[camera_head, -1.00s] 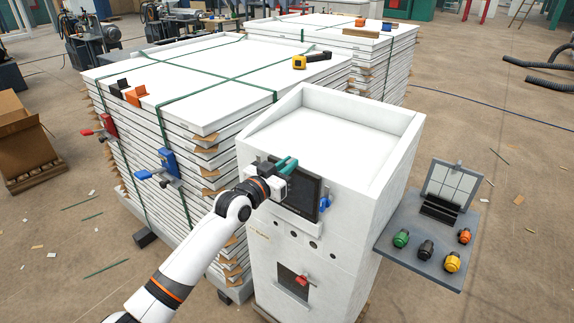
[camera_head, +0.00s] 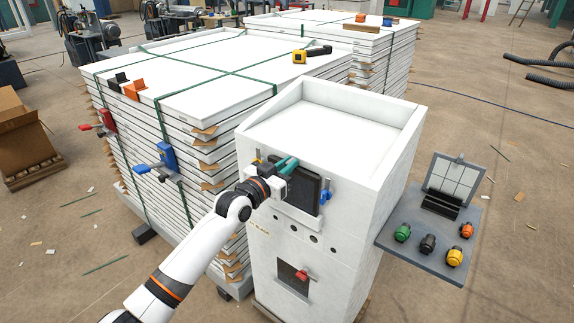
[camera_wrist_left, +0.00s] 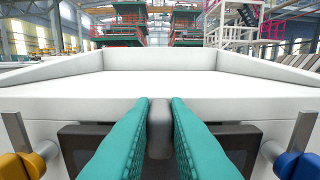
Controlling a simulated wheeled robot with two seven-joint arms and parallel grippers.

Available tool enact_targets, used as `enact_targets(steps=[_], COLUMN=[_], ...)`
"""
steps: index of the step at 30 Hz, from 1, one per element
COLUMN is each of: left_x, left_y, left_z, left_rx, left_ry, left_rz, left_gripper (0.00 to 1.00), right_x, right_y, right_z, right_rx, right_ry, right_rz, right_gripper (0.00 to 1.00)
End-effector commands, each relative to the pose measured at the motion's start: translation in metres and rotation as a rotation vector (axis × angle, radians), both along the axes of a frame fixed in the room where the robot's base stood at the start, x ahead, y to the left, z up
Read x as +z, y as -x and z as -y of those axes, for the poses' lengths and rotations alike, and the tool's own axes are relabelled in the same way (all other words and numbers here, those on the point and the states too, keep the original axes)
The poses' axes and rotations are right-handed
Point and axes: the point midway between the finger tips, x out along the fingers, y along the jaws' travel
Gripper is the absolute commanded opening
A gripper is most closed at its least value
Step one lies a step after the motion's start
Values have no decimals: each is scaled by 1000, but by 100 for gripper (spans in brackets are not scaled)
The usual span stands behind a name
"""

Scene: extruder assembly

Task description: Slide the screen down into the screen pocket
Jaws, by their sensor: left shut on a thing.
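The dark, flat screen (camera_head: 304,192) stands upright at the upper front face of the white cabinet (camera_head: 350,215). My left gripper (camera_head: 287,165) is shut on the screen at its top edge. In the left wrist view its teal fingers (camera_wrist_left: 160,140) close on a grey grip (camera_wrist_left: 160,125), and the dark screen shows on both sides (camera_wrist_left: 238,140). The screen lies between two metal posts, one beside a yellow knob (camera_wrist_left: 22,165), the other beside a blue knob (camera_wrist_left: 296,165). A pale ledge shows under its lower edge. I cannot tell how deep it sits in the pocket. My right gripper is not in view.
A grey side shelf (camera_head: 400,247) holds a gridded panel (camera_head: 453,178) and several coloured fittings. Stacked white panels (camera_head: 200,70) stand close on the left. A red knob (camera_head: 301,275) sits in a lower opening. The floor at right is mostly clear.

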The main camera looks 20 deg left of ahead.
Motion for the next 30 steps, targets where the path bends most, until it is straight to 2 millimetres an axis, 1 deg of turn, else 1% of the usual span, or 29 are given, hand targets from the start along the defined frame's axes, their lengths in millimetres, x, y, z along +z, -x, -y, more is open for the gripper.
enact_targets(steps=[5,6,10,11,19,22,26,30], left_x=[-4,-4,-3,-3,-6,-6,-8,-8], left_y=[0,0,0,0,1,6,22,49], left_z=[0,0,0,0,0,-2,-8,-19], left_rx=[0,0,0,0,0,0,0,1], left_ry=[0,0,0,0,-1,0,-1,-2], left_rz=[3,4,3,3,-2,-1,-1,1], left_gripper=[0,16,37,40,40,40,40,40], right_x=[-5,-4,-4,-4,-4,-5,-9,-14], right_y=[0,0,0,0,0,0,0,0], right_z=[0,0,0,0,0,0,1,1], right_rx=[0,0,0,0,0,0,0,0], right_ry=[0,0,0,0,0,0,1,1], right_rz=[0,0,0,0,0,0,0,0], right_gripper=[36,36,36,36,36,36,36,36])
